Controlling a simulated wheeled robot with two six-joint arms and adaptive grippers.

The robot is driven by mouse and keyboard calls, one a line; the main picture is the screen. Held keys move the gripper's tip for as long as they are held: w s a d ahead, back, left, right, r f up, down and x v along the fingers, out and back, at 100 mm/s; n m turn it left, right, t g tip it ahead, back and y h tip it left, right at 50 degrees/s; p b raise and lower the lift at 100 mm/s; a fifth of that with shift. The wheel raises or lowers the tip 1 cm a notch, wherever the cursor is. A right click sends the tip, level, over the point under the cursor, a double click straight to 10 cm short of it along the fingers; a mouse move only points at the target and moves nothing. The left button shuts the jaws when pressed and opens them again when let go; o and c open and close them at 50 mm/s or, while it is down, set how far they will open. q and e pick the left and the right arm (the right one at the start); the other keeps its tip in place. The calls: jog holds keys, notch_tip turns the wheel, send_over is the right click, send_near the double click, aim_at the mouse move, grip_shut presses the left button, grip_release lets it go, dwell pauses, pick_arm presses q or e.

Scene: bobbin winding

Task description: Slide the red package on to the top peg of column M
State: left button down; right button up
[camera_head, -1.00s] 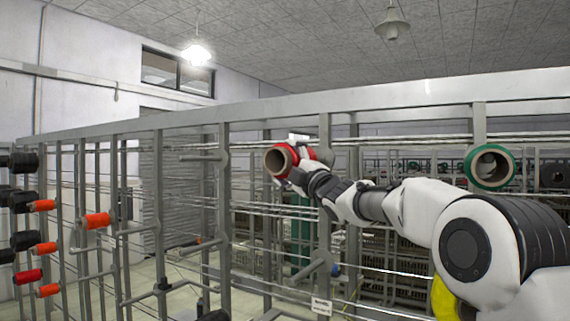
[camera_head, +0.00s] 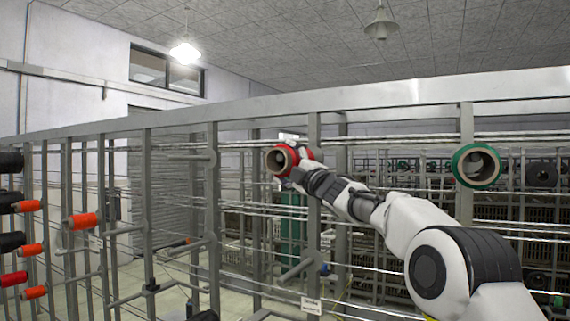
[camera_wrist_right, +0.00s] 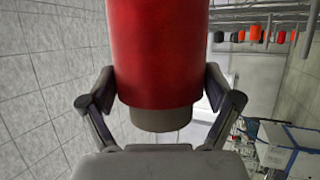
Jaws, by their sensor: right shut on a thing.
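The red package (camera_head: 307,153) is a red cylinder on a brown tube, its open end turned toward the head camera. My right gripper (camera_head: 300,178) is shut around it and holds it up in front of the rack. In the right wrist view the red package (camera_wrist_right: 160,50) sits between the two fingers (camera_wrist_right: 160,92), its tube end toward the palm. Behind it is a grey rack column (camera_head: 314,215) with a lower bare peg (camera_head: 297,271). A small label (camera_head: 311,305) is below, too small to read. The column's top peg is hidden behind the package or gripper. My left gripper is out of view.
A green package (camera_head: 477,166) sits high on the column to the right. Orange package (camera_head: 81,221) and black package (camera_head: 11,162) hang on pegs at the left. Thin yarns run across the rack. The rack's top beam (camera_head: 350,99) passes above the red package.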

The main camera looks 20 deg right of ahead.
jog(key=shift+r, duration=0.1)
jog(key=shift+w+d, duration=1.2)
jog(key=shift+d, duration=0.3)
jog(key=shift+s, duration=0.1)
jog(key=shift+f+b, duration=0.4)
jog(key=shift+f, duration=0.05)
